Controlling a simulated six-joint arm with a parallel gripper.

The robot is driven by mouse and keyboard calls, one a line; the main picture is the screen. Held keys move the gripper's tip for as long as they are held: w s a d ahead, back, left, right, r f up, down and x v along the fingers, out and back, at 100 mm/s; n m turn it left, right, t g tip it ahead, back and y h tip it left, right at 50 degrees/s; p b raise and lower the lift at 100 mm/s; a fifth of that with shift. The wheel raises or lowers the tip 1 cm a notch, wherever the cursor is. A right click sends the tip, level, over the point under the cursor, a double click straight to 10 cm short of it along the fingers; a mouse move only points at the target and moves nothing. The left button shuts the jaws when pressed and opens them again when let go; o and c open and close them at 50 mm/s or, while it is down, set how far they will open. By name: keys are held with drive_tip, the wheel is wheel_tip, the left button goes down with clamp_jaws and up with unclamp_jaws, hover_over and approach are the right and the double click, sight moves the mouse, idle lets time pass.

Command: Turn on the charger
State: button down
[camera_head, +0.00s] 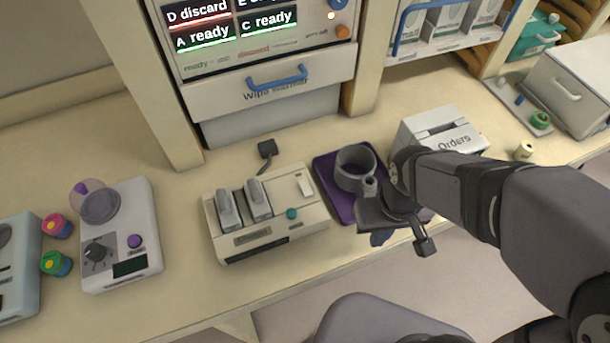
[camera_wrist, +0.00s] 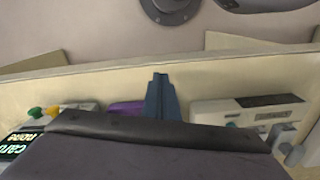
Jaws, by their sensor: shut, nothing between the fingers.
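The charger (camera_head: 272,232) is a beige box on the counter with two grey units (camera_head: 258,200) standing in its slots. A white rocker-like part (camera_head: 305,186) and a teal button (camera_head: 292,213) sit on its right side. A cable runs from its back to a dark plug (camera_head: 267,149). My gripper (camera_head: 380,238) is to the right of the charger, over the counter's front edge, apart from it. Its blue fingers are together and empty in the wrist view (camera_wrist: 161,98), where the charger (camera_wrist: 225,108) shows at the right, partly hidden. I cannot tell the charger's power state.
A purple tray (camera_head: 330,190) with a grey cup-like holder (camera_head: 352,165) lies between the charger and my arm. A white Orders box (camera_head: 440,130) stands behind my wrist. A white device with a dial (camera_head: 125,235) is at left. Counter in front of the charger is narrow.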

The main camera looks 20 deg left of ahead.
drive_tip(key=w+a+r+n+t+y, duration=0.1)
drive_tip(key=w+a+r+n, duration=0.15)
drive_tip(key=a, duration=0.65)
wheel_tip(320, 180, up, 13)
drive_tip(key=t+y, duration=0.1)
hover_over(304, 182)
drive_tip(key=s+d, duration=0.1)
drive_tip(key=shift+s+d+f+g, duration=0.15)
drive_tip(key=shift+s+d+g, duration=0.15)
drive_tip(key=shift+s+d, duration=0.5)
drive_tip(key=shift+f, duration=0.1)
drive_tip(key=p+x, duration=0.3)
drive_tip(key=x, duration=1)
drive_tip(key=shift+w+d+f, duration=0.1)
drive_tip(key=shift+w+f, duration=0.05)
drive_tip(key=shift+f, duration=0.25)
